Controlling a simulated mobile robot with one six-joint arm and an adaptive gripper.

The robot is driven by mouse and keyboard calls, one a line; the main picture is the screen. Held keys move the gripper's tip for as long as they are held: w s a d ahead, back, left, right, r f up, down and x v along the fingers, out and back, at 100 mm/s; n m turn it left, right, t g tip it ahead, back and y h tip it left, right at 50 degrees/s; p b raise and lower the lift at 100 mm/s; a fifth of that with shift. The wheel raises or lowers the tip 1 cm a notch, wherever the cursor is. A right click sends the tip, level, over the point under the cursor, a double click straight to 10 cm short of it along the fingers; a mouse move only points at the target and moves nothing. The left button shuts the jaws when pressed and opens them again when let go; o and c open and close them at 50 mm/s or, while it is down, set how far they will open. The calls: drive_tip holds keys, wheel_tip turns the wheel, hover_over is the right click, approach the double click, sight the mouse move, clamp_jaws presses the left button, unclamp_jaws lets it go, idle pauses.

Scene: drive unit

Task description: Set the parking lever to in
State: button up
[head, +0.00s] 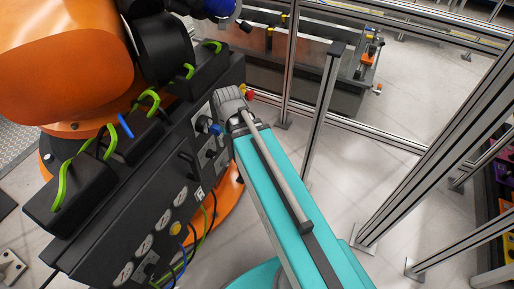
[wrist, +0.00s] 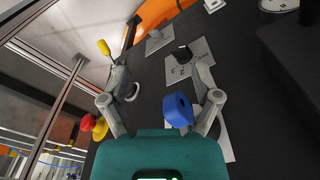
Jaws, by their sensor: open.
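A black drive unit panel (head: 150,205) carries several knobs and switches. A blue knob (head: 215,129) is on its right end. Below it is a black knob or lever (head: 210,153) on a light plate. I cannot read which one is the parking lever. My gripper (head: 229,100), at the end of my teal arm, is beside the blue knob. In the wrist view, my gripper (wrist: 160,70) has its fingers spread with nothing held. The blue knob (wrist: 178,110) shows between them, close to the right finger. The black knob (wrist: 183,53) on its marked plate shows beyond the fingertips.
A red and yellow button (head: 248,94) sticks out just right of my gripper. A yellow knob (head: 175,228) and cables are lower on the panel. An orange machine body (head: 65,65) stands behind. Metal frame posts (head: 318,110) stand at the right, with bare floor between.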

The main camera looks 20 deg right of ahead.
drive_tip(key=w+d+f+n+t+b, duration=0.2)
drive_tip(key=w+d+f+b, duration=0.6)
drive_tip(key=d+f+b, duration=0.2)
drive_tip(key=w+d+f+n+t+b, duration=0.2)
drive_tip(key=w+d+f+b, duration=0.6)
drive_tip(key=f+b, duration=0.7)
drive_tip(key=shift+w+d+f+n+t+h+b, duration=0.15)
drive_tip(key=shift+w+d+n+t+h+b, duration=0.35)
drive_tip(key=shift+d, duration=0.6)
drive_tip(key=shift+s+f, duration=0.15)
drive_tip(key=shift+f, duration=0.05)
drive_tip(key=b+x, duration=1.2)
drive_tip(key=x, duration=0.1)
drive_tip(key=shift+s+a+f, duration=0.15)
drive_tip(key=shift+a+f, duration=0.1)
drive_tip(key=shift+f, duration=0.1)
